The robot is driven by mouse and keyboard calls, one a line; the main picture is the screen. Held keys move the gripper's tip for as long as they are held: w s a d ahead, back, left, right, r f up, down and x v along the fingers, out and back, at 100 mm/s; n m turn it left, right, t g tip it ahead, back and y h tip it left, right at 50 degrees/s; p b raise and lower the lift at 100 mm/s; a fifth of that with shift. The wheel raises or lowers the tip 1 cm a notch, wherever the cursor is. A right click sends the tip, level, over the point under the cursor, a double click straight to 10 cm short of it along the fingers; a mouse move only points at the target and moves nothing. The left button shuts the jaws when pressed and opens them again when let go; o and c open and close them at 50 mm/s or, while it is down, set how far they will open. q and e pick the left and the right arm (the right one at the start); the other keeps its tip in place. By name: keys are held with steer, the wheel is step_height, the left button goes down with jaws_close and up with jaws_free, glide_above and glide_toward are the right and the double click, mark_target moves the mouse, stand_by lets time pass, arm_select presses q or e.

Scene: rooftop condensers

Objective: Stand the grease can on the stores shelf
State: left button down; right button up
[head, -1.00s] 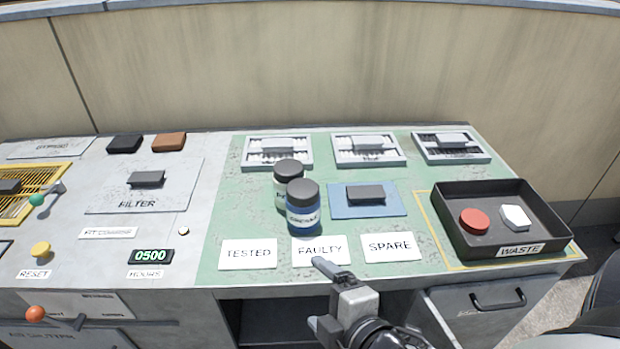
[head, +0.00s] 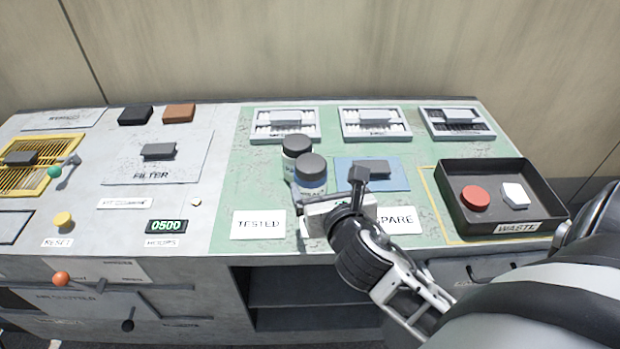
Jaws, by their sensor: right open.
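The grease can (head: 311,178), with a dark grey lid and a blue label, stands upright on the green part of the bench. A second can (head: 297,147) with a dark lid stands upright close behind it. My right gripper (head: 329,194) is open at the front right of the grease can and hides its lower part. One finger rises to the can's right; I cannot tell whether it touches. An open shelf (head: 315,290) shows under the bench top; no stores label is readable. My left gripper is not in view.
A blue mat (head: 398,178) with a dark block lies right of the can. A black waste tray (head: 505,227) holds a red disc and a white piece. Slotted trays (head: 285,137) line the back. A TESTED card (head: 258,224) lies front left. The visible shelf space looks clear.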

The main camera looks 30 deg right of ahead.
mark_target(311, 162)
steer(key=x, duration=0.9)
steer(key=shift+w+a+b, duration=0.2)
steer(key=shift+a+b, duration=0.1)
steer(key=shift+b, duration=0.1)
steer(key=shift+c, duration=0.3)
steer(key=c, duration=1)
steer(key=shift+r, duration=0.1)
steer(key=c, duration=0.3)
steer(key=shift+r, duration=0.1)
steer(key=shift+c, duration=0.2)
